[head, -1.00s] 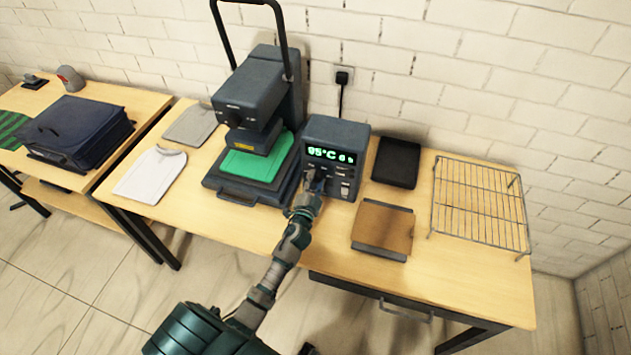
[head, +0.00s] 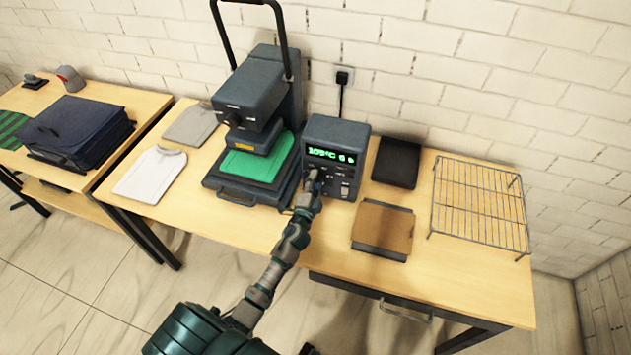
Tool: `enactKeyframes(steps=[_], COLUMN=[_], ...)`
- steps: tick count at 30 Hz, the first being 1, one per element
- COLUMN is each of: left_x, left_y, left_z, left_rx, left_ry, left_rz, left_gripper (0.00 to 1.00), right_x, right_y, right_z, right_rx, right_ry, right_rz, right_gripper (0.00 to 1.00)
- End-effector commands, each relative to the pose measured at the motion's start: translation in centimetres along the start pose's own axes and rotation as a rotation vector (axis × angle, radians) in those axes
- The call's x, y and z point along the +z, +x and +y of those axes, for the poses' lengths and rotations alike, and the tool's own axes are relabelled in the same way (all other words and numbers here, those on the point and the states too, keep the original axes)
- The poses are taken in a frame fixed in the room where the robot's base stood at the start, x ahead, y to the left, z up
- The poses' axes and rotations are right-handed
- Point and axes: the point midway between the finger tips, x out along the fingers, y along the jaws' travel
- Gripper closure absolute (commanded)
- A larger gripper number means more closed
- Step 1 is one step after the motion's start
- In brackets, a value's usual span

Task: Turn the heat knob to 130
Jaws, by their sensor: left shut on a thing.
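The dark grey control box (head: 340,131) stands on the wooden table to the right of the heat press. Its green display (head: 331,155) is slightly blurred and seems to read 109°C, with a smaller figure beside it. My left gripper (head: 312,178) is at the lower left of the box's front panel, shut on the heat knob. The gripper's fingers hide the knob almost entirely, so its pointer cannot be made out. My right gripper is not in view.
The heat press (head: 250,98) with a green cloth (head: 258,163) stands left of the box. A black pad (head: 396,162), a brown board (head: 383,228) and a wire rack (head: 481,205) lie to the right. A white shirt (head: 150,175) lies at the left.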

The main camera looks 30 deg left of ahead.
Motion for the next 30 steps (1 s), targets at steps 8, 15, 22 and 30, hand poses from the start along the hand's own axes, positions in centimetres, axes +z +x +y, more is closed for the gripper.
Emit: enactKeyframes(steps=[8,15,22,30], left_x=[0.2,0.1,0.1,0.2], left_y=[-0.1,-0.1,-2.1,-8.1], left_z=[0.5,0.2,0.3,0.4], left_rx=[0.009,0.004,0.005,0.007], left_ry=[-0.001,-0.001,-0.002,-0.004], left_rz=[-0.005,-0.002,-0.002,-0.004], left_gripper=[0.33,0.33,0.33,0.33], right_x=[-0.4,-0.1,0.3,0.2], right_y=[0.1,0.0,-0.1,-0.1], right_z=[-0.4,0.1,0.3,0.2], right_rx=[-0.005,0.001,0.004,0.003], right_ry=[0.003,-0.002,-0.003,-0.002], right_rz=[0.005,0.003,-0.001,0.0], right_gripper=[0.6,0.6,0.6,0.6])
